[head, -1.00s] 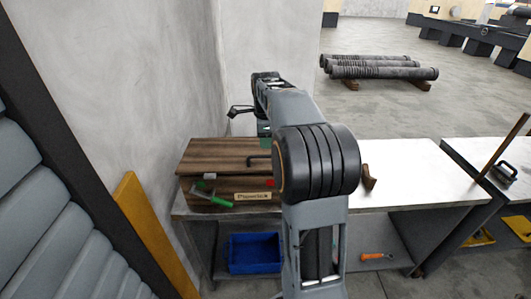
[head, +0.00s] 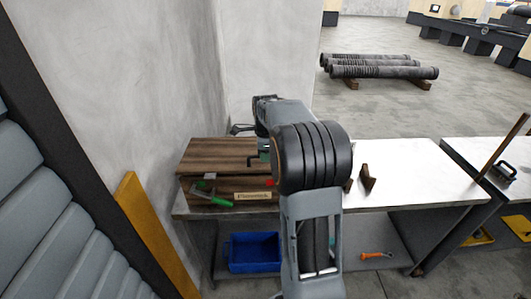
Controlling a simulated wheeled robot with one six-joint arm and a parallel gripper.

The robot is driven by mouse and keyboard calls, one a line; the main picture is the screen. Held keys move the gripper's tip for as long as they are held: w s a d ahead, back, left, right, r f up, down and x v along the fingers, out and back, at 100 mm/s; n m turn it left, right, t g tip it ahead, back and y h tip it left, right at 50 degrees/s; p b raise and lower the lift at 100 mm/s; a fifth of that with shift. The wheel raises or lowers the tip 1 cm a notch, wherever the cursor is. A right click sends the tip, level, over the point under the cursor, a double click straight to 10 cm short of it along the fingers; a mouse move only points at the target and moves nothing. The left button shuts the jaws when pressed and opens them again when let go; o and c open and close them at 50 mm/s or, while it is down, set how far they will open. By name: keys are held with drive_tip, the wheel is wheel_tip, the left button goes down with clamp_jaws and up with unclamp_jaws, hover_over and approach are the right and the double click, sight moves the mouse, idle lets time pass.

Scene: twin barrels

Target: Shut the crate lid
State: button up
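The wooden crate (head: 225,191) stands at the left end of the white table, with a pale label on its front. A black handle (head: 253,160) shows on the lid, close to my arm. My gripper (head: 238,128) is beyond the crate's back edge in the picture, near the wall. My own arm partly hides it and the right side of the crate. Its fingers are too small and dark to judge.
A green-handled tool (head: 213,198) shows at the crate's front. Brown wooden pieces (head: 368,177) stand on the table, whose right part is clear. A blue bin (head: 254,252) and an orange tool (head: 375,255) are on the lower shelf. A grey wall (head: 150,90) rises close on the left.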

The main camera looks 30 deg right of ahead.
clamp_jaws()
drive_tip(key=shift+f, duration=0.1)
drive_tip(key=shift+s+a+f+b, duration=0.1)
drive_tip(key=shift+s+f+b, duration=0.05)
drive_tip(key=shift+f+b, duration=0.4)
drive_tip(key=shift+s+a+f+b, duration=0.1)
drive_tip(key=shift+s+f+b, duration=0.05)
drive_tip(key=shift+f+b, duration=0.3)
drive_tip(key=shift+o, duration=1.3)
unclamp_jaws()
drive_tip(key=shift+r, duration=0.1)
drive_tip(key=shift+r, duration=0.1)
wheel_tip(320, 180, up, 13)
drive_tip(key=s, duration=0.1)
drive_tip(key=shift+s+a+r, duration=0.2)
drive_tip(key=shift+s+a, duration=0.05)
drive_tip(key=shift+a, duration=0.15)
